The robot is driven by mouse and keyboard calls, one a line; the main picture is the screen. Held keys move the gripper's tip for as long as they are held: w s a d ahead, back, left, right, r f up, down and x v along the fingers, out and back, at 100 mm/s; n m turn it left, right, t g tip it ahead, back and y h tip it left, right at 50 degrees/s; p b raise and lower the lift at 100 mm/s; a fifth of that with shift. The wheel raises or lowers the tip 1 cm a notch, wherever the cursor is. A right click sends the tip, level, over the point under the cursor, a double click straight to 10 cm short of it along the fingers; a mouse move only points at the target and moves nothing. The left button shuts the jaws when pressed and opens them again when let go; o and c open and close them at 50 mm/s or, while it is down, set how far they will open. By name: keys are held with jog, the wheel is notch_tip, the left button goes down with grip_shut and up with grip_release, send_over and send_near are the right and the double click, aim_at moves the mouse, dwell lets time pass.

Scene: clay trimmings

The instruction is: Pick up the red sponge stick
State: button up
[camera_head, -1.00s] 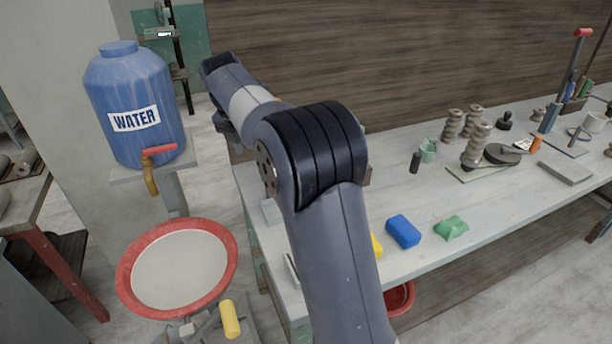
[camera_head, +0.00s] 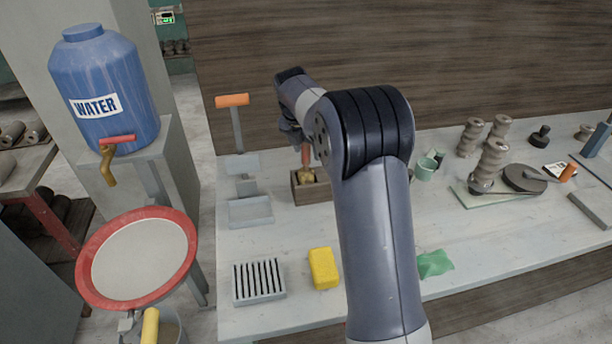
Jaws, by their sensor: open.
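A stick with a reddish-brown handle (camera_head: 305,155) stands upright in a small wooden box (camera_head: 311,193) on the bench, with a yellowish lump at its lower end; it looks like the red sponge stick. My gripper (camera_head: 291,133) is partly hidden behind my wrist, above and slightly left of the stick. It is open, and nothing shows between its jaws. I cannot tell its exact distance from the stick.
Left of the box stand an orange-handled tool (camera_head: 232,101) and a grey tray (camera_head: 250,211). A green cup (camera_head: 425,168) and several clay pieces are at right.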

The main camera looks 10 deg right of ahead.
jog(key=shift+d+f, duration=0.1)
jog(key=shift+f, duration=0.2)
jog(key=shift+c, duration=0.5)
grip_shut()
